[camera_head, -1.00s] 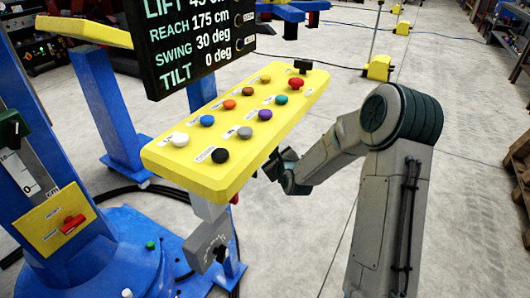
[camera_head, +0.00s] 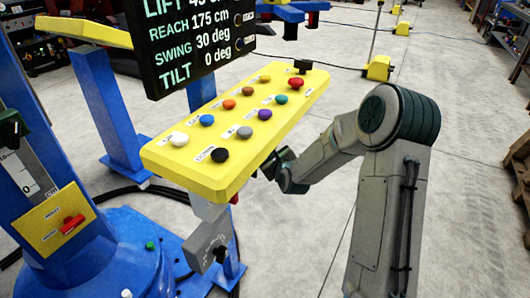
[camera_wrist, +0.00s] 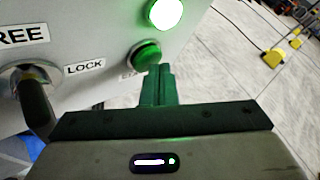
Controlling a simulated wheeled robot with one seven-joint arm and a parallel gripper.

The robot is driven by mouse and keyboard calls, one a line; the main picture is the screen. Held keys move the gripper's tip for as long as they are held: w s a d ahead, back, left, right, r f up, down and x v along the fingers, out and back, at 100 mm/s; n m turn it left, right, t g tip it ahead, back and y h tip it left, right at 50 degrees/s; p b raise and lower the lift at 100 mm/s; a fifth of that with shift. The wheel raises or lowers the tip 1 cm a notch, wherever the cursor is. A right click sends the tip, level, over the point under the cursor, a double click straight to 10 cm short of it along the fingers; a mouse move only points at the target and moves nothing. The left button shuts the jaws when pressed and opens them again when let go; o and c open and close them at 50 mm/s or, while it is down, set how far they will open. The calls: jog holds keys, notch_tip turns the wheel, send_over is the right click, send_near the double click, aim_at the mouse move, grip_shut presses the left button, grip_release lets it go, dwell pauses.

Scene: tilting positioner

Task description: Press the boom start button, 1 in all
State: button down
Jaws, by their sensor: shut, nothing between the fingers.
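In the wrist view a round green button (camera_wrist: 147,53) sits on a grey panel (camera_wrist: 95,28), below a brightly lit green-white lamp (camera_wrist: 165,13). My gripper (camera_wrist: 160,72) has its dark green fingers together and empty. Their tips appear just below the green button; whether they touch it I cannot tell. A label beside the button is mostly hidden by the fingers and unreadable, so I cannot confirm it is the boom start button. In the head view my gripper (camera_head: 272,165) is at the right edge of the yellow console, partly hidden, and the green button does not show.
A lever (camera_wrist: 32,95) with FREE and LOCK labels stands left of my gripper in the wrist view. The yellow console (camera_head: 165,158) carries several coloured knobs. A dark display (camera_head: 190,45) stands behind it. The floor to the right is mostly open.

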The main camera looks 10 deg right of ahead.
jog(key=shift+s+d, duration=0.55)
jog(key=shift+d, duration=0.1)
jog(key=s+d, duration=0.1)
jog(key=d, duration=0.1)
jog(key=s+d, duration=0.2)
jog(key=shift+p, duration=0.35)
dwell(0.8)
